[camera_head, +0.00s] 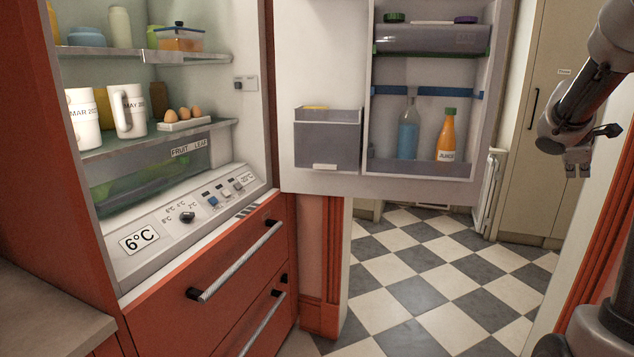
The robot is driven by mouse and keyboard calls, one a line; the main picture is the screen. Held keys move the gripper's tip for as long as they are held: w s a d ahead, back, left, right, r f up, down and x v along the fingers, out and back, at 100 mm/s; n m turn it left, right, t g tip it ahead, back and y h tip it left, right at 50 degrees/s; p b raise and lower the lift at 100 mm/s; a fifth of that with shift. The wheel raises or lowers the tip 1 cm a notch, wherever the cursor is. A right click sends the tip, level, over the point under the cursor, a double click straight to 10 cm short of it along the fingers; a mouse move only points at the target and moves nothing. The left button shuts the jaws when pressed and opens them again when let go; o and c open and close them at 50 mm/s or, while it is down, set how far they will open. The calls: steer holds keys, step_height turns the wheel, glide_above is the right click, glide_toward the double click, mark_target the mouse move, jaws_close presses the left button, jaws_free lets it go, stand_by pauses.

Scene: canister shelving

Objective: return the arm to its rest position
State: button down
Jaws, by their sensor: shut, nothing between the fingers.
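My gripper (577,171) is at the right edge of the head view, at the end of my arm, which hangs in from the upper right. It is small and partly hidden behind my wrist, and its fingers look shut with nothing in them. It is apart from the open fridge door (420,187) to its left. Two white canisters (84,118) stand on the middle fridge shelf (152,137) at the left; one reads MAR and the other MAY (130,108).
An egg tray (183,122) sits on the same shelf. The door holds a blue bottle (409,130), a juice bottle (446,136) and a grey bin (327,142). Below are drawer handles (240,262). A beige cupboard (545,120) stands behind my gripper. The checkered floor (430,290) is clear.

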steer(key=s+a+f+m+g+y, duration=0.3)
steer(key=s+a+m, duration=0.85)
steer(key=s, duration=0.65)
steer(key=s+a+t+y, duration=0.1)
steer(key=s+a, duration=0.3)
steer(key=a, duration=0.5)
steer(key=s+a+n+t+y, duration=0.1)
steer(key=s+a+y, duration=0.2)
steer(key=a, duration=0.6)
steer(key=shift+s+y, duration=0.4)
steer(key=shift+s, duration=0.75)
steer(key=shift+r, duration=0.15)
